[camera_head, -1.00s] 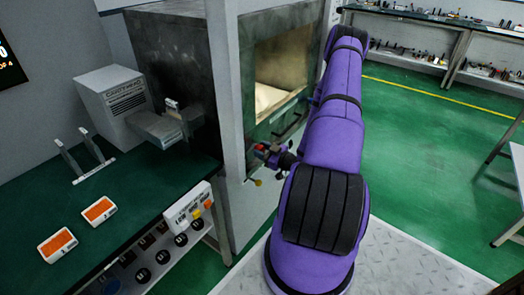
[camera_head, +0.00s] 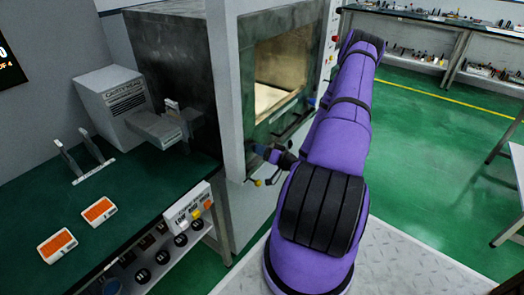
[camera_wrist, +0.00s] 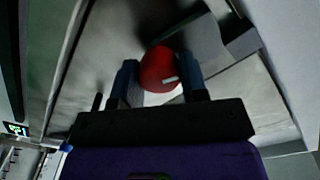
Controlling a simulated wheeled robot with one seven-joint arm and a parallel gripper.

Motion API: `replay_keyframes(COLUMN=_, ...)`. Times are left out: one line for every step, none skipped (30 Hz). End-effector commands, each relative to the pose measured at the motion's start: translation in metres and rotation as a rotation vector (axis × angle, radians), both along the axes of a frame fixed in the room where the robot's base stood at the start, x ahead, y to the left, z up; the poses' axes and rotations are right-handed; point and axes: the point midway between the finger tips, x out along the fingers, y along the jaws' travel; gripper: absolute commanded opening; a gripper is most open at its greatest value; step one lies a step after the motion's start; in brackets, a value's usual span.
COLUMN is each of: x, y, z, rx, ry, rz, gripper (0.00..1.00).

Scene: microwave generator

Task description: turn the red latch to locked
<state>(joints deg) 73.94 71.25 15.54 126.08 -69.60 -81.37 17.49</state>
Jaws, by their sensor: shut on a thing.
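The red latch (camera_wrist: 158,68) shows in the wrist view as a rounded red knob with a small white mark. It sits between the two blue fingers of my gripper (camera_wrist: 160,80), which are shut on it. In the head view my gripper (camera_head: 262,151) is at the front of the metal cabinet (camera_head: 225,120), beside the left edge of the door, and the red knob cannot be made out there. The latch's angle and any locked marking are too dark or hidden to tell.
The cabinet door has a lit window (camera_head: 284,72). A yellow-tipped knob (camera_head: 258,183) sticks out just below my gripper. Open green floor lies to the right.

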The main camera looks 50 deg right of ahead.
Motion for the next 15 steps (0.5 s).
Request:
replay_keyframes(x=-0.0014, y=-0.0005, z=-0.0012, rx=0.026, ry=0.005, rz=-0.002, gripper=0.16)
replay_keyframes(x=-0.0013, y=-0.0004, z=-0.0012, rx=0.039, ry=0.006, rz=-0.002, gripper=0.16)
replay_keyframes(x=-0.0013, y=-0.0003, z=-0.0013, rx=0.058, ry=0.007, rz=-0.002, gripper=0.16)
replay_keyframes(x=-0.0013, y=-0.0003, z=-0.0013, rx=0.069, ry=0.009, rz=-0.001, gripper=0.16)
replay_keyframes(x=-0.0013, y=-0.0003, z=-0.0014, rx=0.080, ry=0.010, rz=-0.001, gripper=0.16)
replay_keyframes(x=-0.0013, y=-0.0002, z=-0.0015, rx=0.093, ry=0.011, rz=-0.001, gripper=0.16)
replay_keyframes(x=-0.0013, y=-0.0002, z=-0.0016, rx=0.101, ry=0.011, rz=-0.001, gripper=0.16)
replay_keyframes(x=-0.0013, y=-0.0002, z=-0.0016, rx=0.109, ry=0.013, rz=0.000, gripper=0.16)
replay_keyframes(x=-0.0013, y=-0.0002, z=-0.0017, rx=0.118, ry=0.014, rz=0.000, gripper=0.16)
replay_keyframes(x=-0.0013, y=-0.0002, z=-0.0017, rx=0.123, ry=0.014, rz=0.000, gripper=0.16)
replay_keyframes(x=-0.0013, y=-0.0001, z=-0.0018, rx=0.127, ry=0.014, rz=0.000, gripper=0.16)
replay_keyframes(x=-0.0013, y=-0.0001, z=-0.0018, rx=0.132, ry=0.015, rz=0.000, gripper=0.16)
replay_keyframes(x=-0.0014, y=-0.0001, z=-0.0018, rx=0.135, ry=0.015, rz=0.000, gripper=0.16)
replay_keyframes(x=-0.0014, y=-0.0001, z=-0.0018, rx=0.137, ry=0.015, rz=0.000, gripper=0.16)
replay_keyframes(x=-0.0014, y=-0.0001, z=-0.0018, rx=0.139, ry=0.015, rz=0.000, gripper=0.16)
